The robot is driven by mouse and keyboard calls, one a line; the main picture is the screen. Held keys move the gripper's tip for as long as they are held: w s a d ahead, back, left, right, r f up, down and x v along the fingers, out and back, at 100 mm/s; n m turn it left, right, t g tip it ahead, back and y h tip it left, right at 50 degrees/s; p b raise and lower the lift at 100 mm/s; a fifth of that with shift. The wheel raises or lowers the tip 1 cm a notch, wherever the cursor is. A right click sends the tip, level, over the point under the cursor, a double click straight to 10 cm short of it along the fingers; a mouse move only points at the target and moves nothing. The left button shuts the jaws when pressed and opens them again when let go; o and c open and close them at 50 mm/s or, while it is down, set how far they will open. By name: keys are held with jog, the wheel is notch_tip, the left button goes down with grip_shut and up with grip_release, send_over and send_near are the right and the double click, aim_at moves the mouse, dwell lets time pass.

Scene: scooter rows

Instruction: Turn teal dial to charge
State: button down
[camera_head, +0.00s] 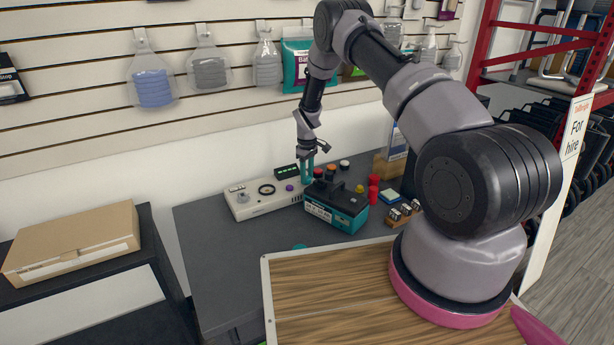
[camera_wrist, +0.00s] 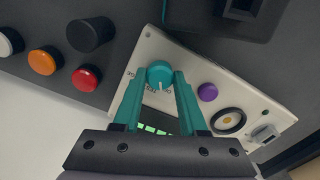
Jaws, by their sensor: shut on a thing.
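The teal dial (camera_wrist: 159,72) sits on a cream control panel (camera_wrist: 146,50), seen in the wrist view. Its white pointer mark faces toward the bottom of that picture. In the head view my gripper (camera_head: 308,178) reaches down to the right end of the panel (camera_head: 250,208), and the dial is hidden there. A dark display with green bars (camera_wrist: 155,130) is partly covered by the gripper.
A purple knob (camera_wrist: 207,92), a round black-ringed socket (camera_wrist: 228,121) and a grey switch (camera_wrist: 264,134) share the panel. A black and teal battery case (camera_head: 337,205) stands close by. Orange (camera_wrist: 44,61), red (camera_wrist: 86,77) and black (camera_wrist: 90,34) pieces lie nearby.

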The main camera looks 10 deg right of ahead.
jog(key=m, duration=1)
jog(key=shift+m, duration=2.2)
jog(key=shift+c, duration=2.2)
grip_release()
notch_tip(320, 180, up, 11)
jog(key=shift+f, duration=0.1)
